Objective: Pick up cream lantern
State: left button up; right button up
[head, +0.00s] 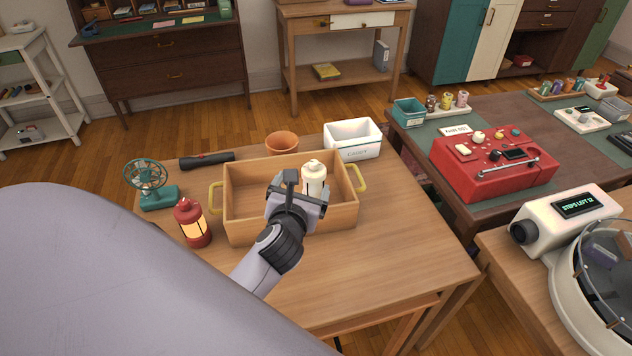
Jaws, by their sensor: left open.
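The cream lantern (314,174) stands upright in a wooden tray with yellow handles (236,225) on the table. My left gripper (305,193) reaches in over the tray's front wall and is open. It is right in front of the lantern and hides its lower part. I cannot tell whether the fingers touch the lantern or are around it. My right gripper is not in view.
The table (400,250) is bare at right and front.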

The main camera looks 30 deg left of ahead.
aim_at(312, 175)
pick_arm(q)
jog(key=shift+w+d+f+n+g+h, duration=0.1)
jog(key=shift+w+f+n+g+h, duration=0.4)
jog(key=shift+w+n, duration=0.45)
jog(key=shift+x, duration=3.4)
jog(key=shift+r, duration=0.1)
jog(key=shift+c, duration=0.2)
jog(key=c, duration=1.5)
jog(key=shift+r, duration=0.1)
grip_shut()
